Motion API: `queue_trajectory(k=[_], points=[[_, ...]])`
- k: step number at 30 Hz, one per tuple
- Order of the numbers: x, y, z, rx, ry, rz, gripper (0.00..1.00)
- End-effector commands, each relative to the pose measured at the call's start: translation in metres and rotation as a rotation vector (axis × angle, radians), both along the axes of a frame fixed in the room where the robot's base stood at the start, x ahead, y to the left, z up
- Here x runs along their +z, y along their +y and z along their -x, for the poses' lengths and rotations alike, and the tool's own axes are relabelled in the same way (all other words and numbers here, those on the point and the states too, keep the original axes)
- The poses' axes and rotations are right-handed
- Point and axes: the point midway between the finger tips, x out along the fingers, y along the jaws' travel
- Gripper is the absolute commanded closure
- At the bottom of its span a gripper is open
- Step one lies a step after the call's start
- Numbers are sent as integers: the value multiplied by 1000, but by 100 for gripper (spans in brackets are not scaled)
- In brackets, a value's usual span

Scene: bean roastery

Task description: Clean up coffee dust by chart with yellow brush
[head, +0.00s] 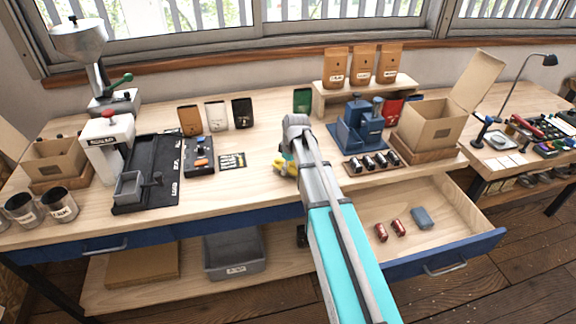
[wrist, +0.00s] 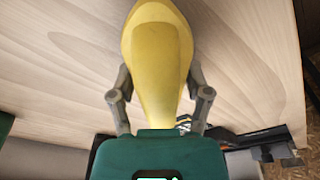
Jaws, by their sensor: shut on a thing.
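My gripper (wrist: 160,92) is shut on the yellow brush (wrist: 158,45), with one finger on each side of it in the wrist view. In the head view the yellow brush (head: 283,168) shows at the end of my arm, over the middle of the bench; my arm hides part of it and most of the gripper. I cannot make out coffee dust on the wood near the chart. The brush's bristles cannot be told apart.
A black tray (head: 198,156) with small items lies left of the chart. Coffee bags (head: 216,115) stand behind it. A blue device (head: 357,127) and a row of small dark canisters (head: 372,162) are on the right. An open drawer (head: 445,215) juts out at front right.

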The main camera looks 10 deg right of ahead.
Motion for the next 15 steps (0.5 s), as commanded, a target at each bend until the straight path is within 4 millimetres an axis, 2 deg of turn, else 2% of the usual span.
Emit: queue_trajectory(k=[8, 15], points=[[1, 0, 1, 0, 3, 1, 75], [15, 0, 1, 0, 2, 1, 75]])
